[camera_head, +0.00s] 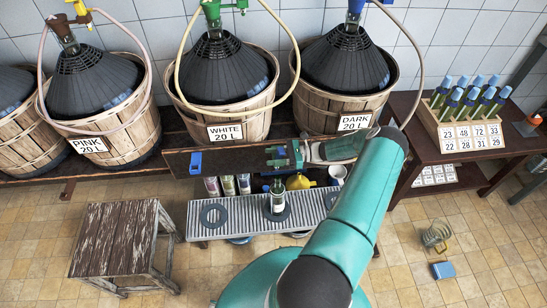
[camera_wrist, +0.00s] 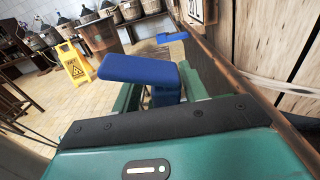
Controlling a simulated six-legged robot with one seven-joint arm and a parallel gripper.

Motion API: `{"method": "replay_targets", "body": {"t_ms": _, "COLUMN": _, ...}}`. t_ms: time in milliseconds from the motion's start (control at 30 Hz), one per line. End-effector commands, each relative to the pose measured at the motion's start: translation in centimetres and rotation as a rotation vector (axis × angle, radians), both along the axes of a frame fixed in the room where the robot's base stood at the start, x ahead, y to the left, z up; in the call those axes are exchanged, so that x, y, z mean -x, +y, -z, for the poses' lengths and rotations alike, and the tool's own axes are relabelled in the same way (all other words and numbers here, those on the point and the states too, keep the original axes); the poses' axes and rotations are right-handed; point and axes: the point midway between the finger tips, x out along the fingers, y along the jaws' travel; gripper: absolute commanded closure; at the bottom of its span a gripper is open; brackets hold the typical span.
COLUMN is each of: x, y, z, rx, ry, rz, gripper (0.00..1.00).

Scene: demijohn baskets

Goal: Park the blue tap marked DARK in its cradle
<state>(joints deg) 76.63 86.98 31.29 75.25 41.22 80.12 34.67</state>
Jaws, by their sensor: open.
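My gripper (camera_head: 277,153) is open beside the long brown board in front of the WHITE and DARK baskets. In the wrist view a large blue T-shaped piece (camera_wrist: 138,70) stands at the green fingers, its stem near or between them; I cannot tell whether it is the tap or a fixture. A smaller blue piece (camera_head: 196,162) sits on the left part of the board; it also seems to show farther off in the wrist view (camera_wrist: 172,37). A blue fitting (camera_head: 355,6) tops the DARK demijohn (camera_head: 345,55), cut off by the frame. The DARK label (camera_head: 354,122) is on its basket.
A grey slatted rack (camera_head: 235,225) with bottles stands below the board (camera_head: 225,163). A wooden stool (camera_head: 115,238) is at left. The WHITE basket (camera_head: 228,108) is near my gripper. A side table (camera_head: 470,150) at right holds tubes. A yellow floor sign (camera_wrist: 73,65) stands farther off.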

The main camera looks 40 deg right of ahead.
Motion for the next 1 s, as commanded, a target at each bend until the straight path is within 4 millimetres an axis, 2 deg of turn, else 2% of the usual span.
{"method": "replay_targets", "body": {"t_ms": 433, "x": 4.2, "y": -6.4, "z": -0.2, "rx": 0.002, "ry": -0.001, "rz": 0.004, "gripper": 0.57}}
{"method": "replay_targets", "body": {"t_ms": 800, "x": 4.2, "y": -6.3, "z": -6.4, "rx": 0.002, "ry": -0.003, "rz": 0.001, "gripper": 0.57}}
{"method": "replay_targets", "body": {"t_ms": 1000, "x": 4.2, "y": -6.3, "z": -8.2, "rx": 0.001, "ry": -0.003, "rz": 0.002, "gripper": 0.57}}
